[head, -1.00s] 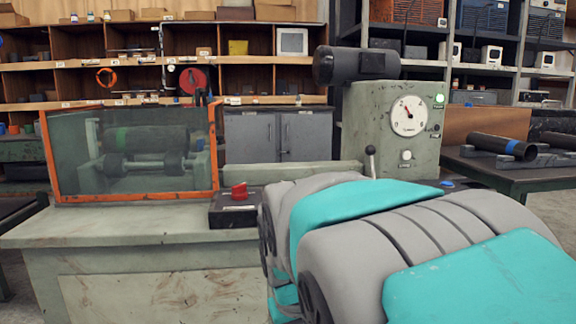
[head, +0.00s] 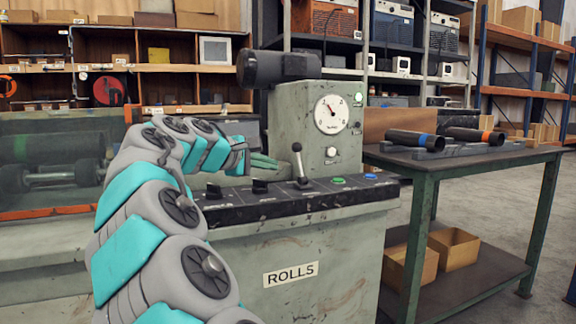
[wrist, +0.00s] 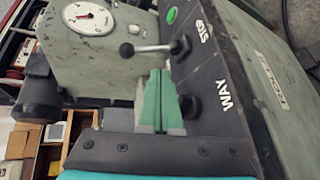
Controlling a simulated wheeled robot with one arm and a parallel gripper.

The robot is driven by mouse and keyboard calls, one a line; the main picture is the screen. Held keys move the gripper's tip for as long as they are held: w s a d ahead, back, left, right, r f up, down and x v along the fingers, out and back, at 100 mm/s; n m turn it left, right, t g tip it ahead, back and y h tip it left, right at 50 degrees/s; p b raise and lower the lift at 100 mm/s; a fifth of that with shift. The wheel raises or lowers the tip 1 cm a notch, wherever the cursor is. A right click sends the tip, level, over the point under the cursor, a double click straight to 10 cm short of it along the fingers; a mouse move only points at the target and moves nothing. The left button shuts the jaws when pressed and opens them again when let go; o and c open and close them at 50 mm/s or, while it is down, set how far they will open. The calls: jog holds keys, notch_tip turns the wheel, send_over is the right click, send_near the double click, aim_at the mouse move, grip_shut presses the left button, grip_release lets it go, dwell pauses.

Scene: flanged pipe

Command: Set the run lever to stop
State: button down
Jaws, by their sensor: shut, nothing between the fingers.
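The lever (head: 299,163) with a ball knob stands roughly upright on the black control strip (head: 225,205) of the green machine. In the wrist view the lever (wrist: 152,48) lies just beyond my fingertips, its base beside the white word STOP (wrist: 205,32). My gripper (head: 272,163) is left of the lever in the head view, at about the height of its upper shaft. In the wrist view my gripper's green fingers (wrist: 160,74) are together and empty. They are close to the lever; I cannot tell whether they touch it.
Black knobs (head: 260,187) are left of the lever; one also shows by the word WAY in the wrist view (wrist: 190,106). Green (head: 338,180) and blue (head: 370,176) buttons are to its right. The gauge housing (head: 300,118) stands behind. A table (head: 470,165) with pipes is at right.

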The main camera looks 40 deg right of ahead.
aim_at(300, 162)
jog(key=shift+w+r+n+h, duration=0.3)
jog(key=shift+w+n, duration=0.1)
jog(key=shift+w, duration=0.25)
jog(key=shift+w+r+n+h, duration=0.2)
jog(key=shift+w+n+h, duration=0.15)
jog(key=shift+w, duration=0.3)
jog(key=shift+d, duration=0.15)
jog(key=x, duration=0.9)
jog(key=shift+w+d+f+b, duration=0.15)
jog(key=shift+d+f+b, duration=0.1)
jog(key=shift+d+b, duration=0.15)
